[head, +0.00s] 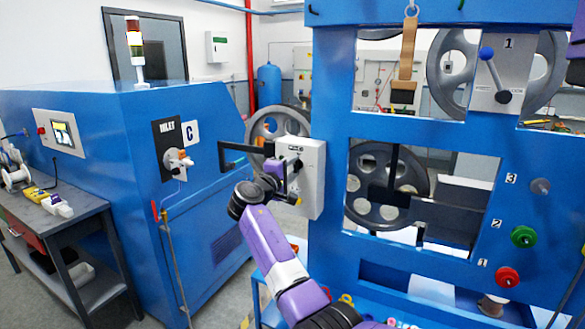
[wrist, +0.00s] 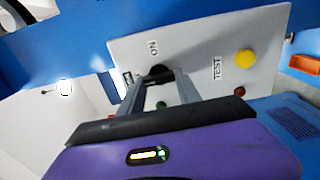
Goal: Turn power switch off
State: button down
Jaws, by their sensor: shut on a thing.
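The power switch is a dark knob (wrist: 156,73) on a light grey panel (wrist: 200,50), beside the printed word ON in the wrist view. My gripper (wrist: 159,80) reaches to the panel, and its two fingers are shut on the knob. The fingers hide part of the knob, so its exact setting is hard to read. In the head view, my gripper (head: 292,165) is at the front of the grey switch box (head: 313,180), on the left side of the blue press frame.
The panel also carries a yellow button (wrist: 246,58) by the word TEST and a small red light (wrist: 239,91).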

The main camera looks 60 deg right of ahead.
jog(key=shift+f, duration=0.1)
jog(key=c, duration=0.8)
grip_release()
jog(key=shift+c, duration=0.2)
jog(key=a+b, duration=0.2)
jog(key=a, duration=0.6)
jog(key=shift+s, duration=0.25)
